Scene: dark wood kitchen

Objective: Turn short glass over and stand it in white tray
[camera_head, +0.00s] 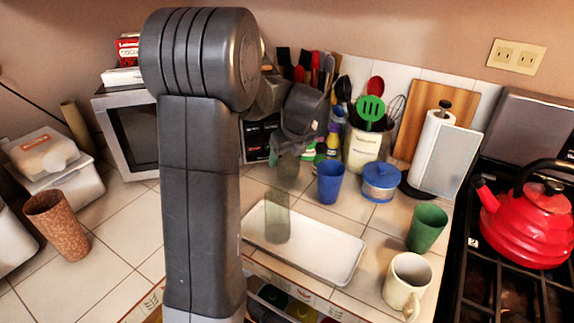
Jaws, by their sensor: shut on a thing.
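My gripper (287,150) reaches in from the right of my arm, above the back of the white tray. It is shut on a short, see-through greenish glass (288,170), which hangs below the fingers. The glass is small and faint here, so I cannot tell which way its mouth faces. The white tray (335,262) lies on the tiled counter, a shallow rectangle with its left end partly behind my arm. Another, taller see-through glass (277,218) appears to stand upright in the left part of the tray.
A utensil crock (366,145) is at the back. The tray's right half is clear.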

